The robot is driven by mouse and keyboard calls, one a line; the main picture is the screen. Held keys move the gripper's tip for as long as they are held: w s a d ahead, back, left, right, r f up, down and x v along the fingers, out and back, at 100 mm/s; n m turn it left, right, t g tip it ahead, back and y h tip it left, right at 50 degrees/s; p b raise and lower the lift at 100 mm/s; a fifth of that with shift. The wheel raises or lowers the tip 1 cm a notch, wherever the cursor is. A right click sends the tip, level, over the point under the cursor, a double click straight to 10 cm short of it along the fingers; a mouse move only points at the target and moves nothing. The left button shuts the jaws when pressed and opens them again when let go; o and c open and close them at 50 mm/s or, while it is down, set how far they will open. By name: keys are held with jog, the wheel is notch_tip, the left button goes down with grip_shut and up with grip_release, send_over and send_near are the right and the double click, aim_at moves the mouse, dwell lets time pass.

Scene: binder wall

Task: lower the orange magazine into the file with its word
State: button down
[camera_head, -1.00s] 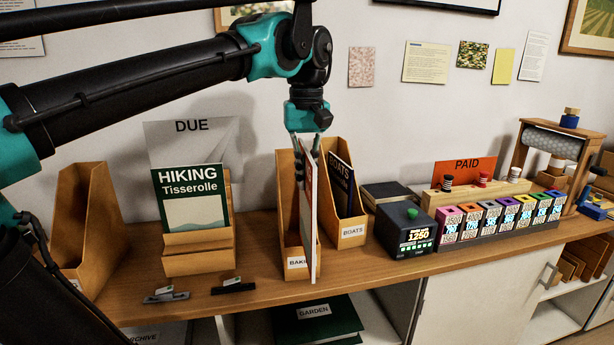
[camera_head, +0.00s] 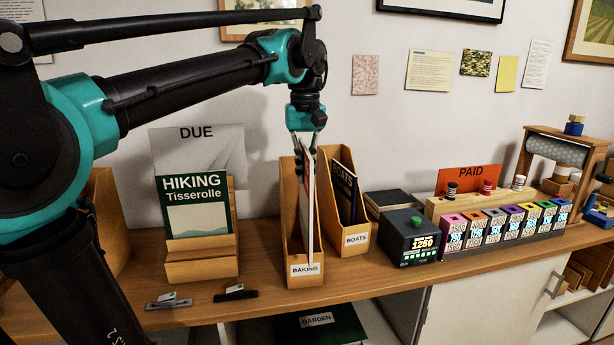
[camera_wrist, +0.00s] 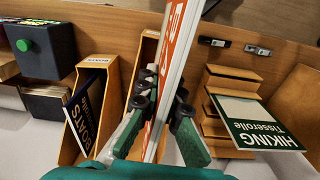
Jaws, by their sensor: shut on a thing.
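My gripper (camera_head: 303,148) is shut on the orange magazine (camera_head: 308,210), which hangs upright and nearly edge-on to the head camera. In the wrist view the magazine's orange cover with white lettering (camera_wrist: 178,45) shows between the fingers (camera_wrist: 160,108). The wooden file labelled BAKING (camera_head: 304,278) stands directly below my gripper. The magazine's lower end is in line with this file's opening and overlaps its front edge in the head view. I cannot tell how deep it is inside. The cover's full word is not readable.
Right beside is the BOATS file (camera_head: 355,243) with a dark magazine (camera_head: 344,190) in it. To the left a wooden stand holds a green HIKING magazine (camera_head: 196,203). Two clips (camera_head: 235,293) lie at the front edge. A dark box with a green button (camera_head: 412,240) stands right.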

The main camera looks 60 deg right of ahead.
jog(key=w+d, duration=0.7)
jog(key=d, duration=0.3)
dwell(0.4)
jog(key=shift+f, duration=0.35)
dwell(0.7)
jog(key=shift+f, duration=1.75)
jog(key=shift+f, duration=3.05)
